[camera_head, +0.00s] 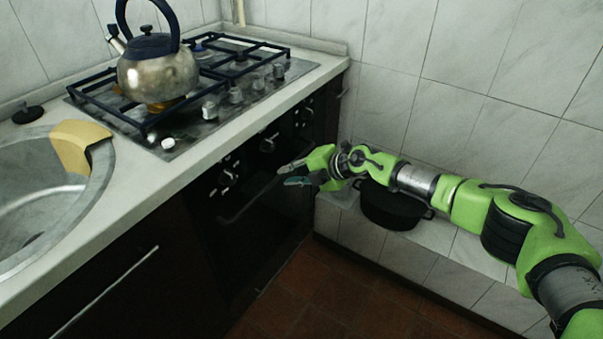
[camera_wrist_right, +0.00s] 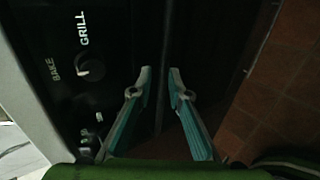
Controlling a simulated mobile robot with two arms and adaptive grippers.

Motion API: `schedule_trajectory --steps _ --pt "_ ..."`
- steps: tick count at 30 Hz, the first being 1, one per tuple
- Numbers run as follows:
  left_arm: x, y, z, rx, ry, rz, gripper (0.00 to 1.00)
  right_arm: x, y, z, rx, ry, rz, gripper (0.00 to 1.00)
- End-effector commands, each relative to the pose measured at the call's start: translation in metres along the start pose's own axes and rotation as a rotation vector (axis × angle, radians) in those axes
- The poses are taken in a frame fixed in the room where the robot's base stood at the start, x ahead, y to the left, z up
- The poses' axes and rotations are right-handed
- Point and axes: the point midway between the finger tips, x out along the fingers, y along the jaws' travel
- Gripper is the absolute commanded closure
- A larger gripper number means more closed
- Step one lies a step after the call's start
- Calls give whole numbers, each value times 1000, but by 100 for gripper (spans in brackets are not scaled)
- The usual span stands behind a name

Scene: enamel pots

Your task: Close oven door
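The oven door (camera_head: 262,225) is a dark panel below the counter. It stands upright, and in the head view it looks shut or nearly shut; the darkness hides any small gap. Its thin handle (camera_head: 245,203) runs along the top of the door. My right gripper (camera_head: 288,175) is in front of the upper right part of the oven. In the right wrist view my right gripper (camera_wrist_right: 159,72) has its two fingers apart, with a thin dark bar, apparently the handle, between or beyond them. I cannot tell whether they touch it. My left gripper is out of view.
Oven knobs (camera_head: 268,143) stick out above the door. A kettle (camera_head: 157,70) stands on the gas hob (camera_head: 185,140). A sink (camera_head: 40,195) is at the left. A black pot (camera_head: 392,207) sits on the tiled ledge behind my right arm. The red floor (camera_head: 310,290) is clear.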

Motion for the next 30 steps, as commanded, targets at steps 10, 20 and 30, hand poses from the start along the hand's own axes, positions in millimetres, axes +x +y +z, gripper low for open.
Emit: schedule_trajectory --steps 10,20,30 --pt "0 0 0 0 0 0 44 -40 0 0 -1 0 0 83" --pt "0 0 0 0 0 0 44 -45 -1 -1 1 1 -1 83" --pt "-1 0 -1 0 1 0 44 -42 0 -7 8 10 12 83"
